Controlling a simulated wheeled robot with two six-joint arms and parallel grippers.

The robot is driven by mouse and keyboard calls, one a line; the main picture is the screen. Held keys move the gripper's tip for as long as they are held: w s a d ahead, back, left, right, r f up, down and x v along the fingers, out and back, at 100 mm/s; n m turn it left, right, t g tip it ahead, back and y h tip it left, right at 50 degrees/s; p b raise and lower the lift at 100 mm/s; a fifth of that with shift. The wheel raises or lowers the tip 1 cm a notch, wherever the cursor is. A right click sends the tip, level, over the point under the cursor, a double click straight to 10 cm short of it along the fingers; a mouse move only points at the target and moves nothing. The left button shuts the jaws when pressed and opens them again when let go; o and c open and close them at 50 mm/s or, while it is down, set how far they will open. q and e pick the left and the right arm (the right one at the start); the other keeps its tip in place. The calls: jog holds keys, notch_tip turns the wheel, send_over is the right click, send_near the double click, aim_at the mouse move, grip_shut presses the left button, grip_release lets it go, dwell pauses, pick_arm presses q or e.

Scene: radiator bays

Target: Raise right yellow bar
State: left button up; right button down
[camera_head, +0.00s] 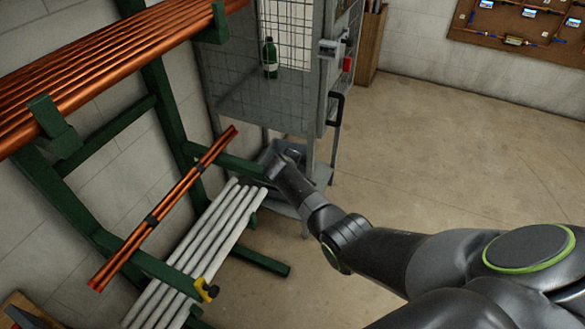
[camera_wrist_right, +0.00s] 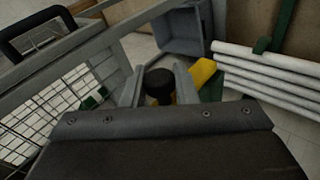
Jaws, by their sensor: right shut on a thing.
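The right yellow bar (camera_wrist_right: 203,72) shows in the right wrist view as a short yellow piece beside a green rack part. A black knob (camera_wrist_right: 160,84) in front of it, which looks like its handle end, sits between my right gripper's (camera_wrist_right: 160,92) two fingers, which are shut on it. In the head view my right gripper (camera_head: 272,156) is at the far end of the green rack's lower arm, by the cage, and hides this bar. Another yellow bar (camera_head: 207,290) with a black end is at the near end of the rack. My left gripper is not in view.
The green rack (camera_head: 167,115) carries copper pipes (camera_head: 110,58) above, a strapped copper bundle (camera_head: 170,200) in the middle and white pipes (camera_head: 195,250) low down. A grey mesh cage (camera_head: 235,75) with a green bottle (camera_head: 270,58) stands close behind my gripper. The floor at right is clear.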

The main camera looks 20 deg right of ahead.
jog(key=shift+w+a+r, duration=0.15)
jog(key=shift+w+r, duration=0.1)
jog(key=shift+r, duration=0.1)
jog(key=c, duration=1.5)
grip_release()
jog(key=shift+o, duration=1.3)
jog(key=shift+f, duration=0.1)
jog(key=shift+o, duration=0.3)
jog(key=shift+f, duration=0.1)
jog(key=shift+s, duration=0.1)
jog(key=shift+s+a+r, duration=0.2)
jog(key=shift+s+r, duration=0.1)
jog(key=v, duration=1.6)
jog(key=shift+p, duration=0.3)
